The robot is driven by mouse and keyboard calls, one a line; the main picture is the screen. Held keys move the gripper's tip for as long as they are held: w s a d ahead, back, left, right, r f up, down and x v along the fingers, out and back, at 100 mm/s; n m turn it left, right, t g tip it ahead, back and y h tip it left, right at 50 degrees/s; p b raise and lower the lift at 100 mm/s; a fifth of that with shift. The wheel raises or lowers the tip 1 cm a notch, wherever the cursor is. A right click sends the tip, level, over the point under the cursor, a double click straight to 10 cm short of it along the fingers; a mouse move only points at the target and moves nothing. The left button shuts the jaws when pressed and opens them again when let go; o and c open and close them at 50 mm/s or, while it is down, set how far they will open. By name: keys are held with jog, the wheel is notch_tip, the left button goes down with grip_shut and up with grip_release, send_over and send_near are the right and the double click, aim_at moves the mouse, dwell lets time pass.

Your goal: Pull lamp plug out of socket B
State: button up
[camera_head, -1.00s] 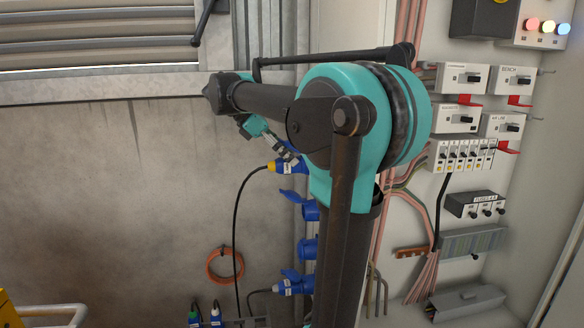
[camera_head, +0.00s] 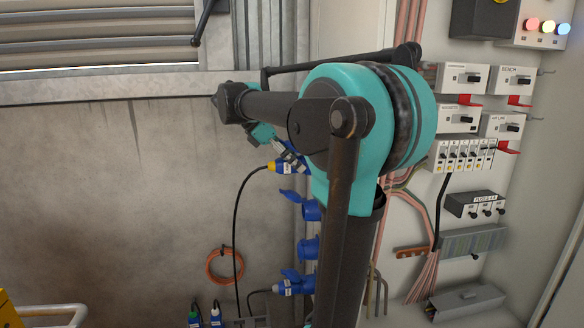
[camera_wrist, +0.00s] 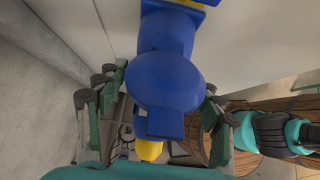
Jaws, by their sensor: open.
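A blue plug with a yellow rear end (camera_head: 275,167) sits in the top blue socket of a vertical row, with a black cable hanging from it. My gripper (camera_head: 289,153) is just above this plug, partly hidden behind my arm. In the wrist view, the blue socket with its round lid (camera_wrist: 166,82) fills the middle, and the plug's yellow end (camera_wrist: 149,150) shows below it. My open gripper (camera_wrist: 160,100) has fingers on both sides of the blue parts, with gaps visible. I cannot read which socket is marked B.
Below are an open-lidded blue socket (camera_head: 309,210), another blue socket (camera_head: 308,248) and a blue plug with a dark cable (camera_head: 290,287). An orange cable coil (camera_head: 224,266) hangs on the wall. Switch boxes (camera_head: 462,78) and pipes stand right of my arm.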

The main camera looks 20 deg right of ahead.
aim_at(280, 166)
dwell(0.4)
grip_shut()
jog(key=shift+a, duration=0.1)
jog(key=shift+w+a, duration=0.2)
jog(key=shift+a, duration=0.75)
jog(key=shift+w+a, duration=0.2)
jog(key=shift+a, duration=0.75)
jog(key=shift+w+a, duration=0.2)
jog(key=shift+a, duration=0.75)
jog(key=c, duration=0.6)
grip_release()
jog(key=c, duration=0.7)
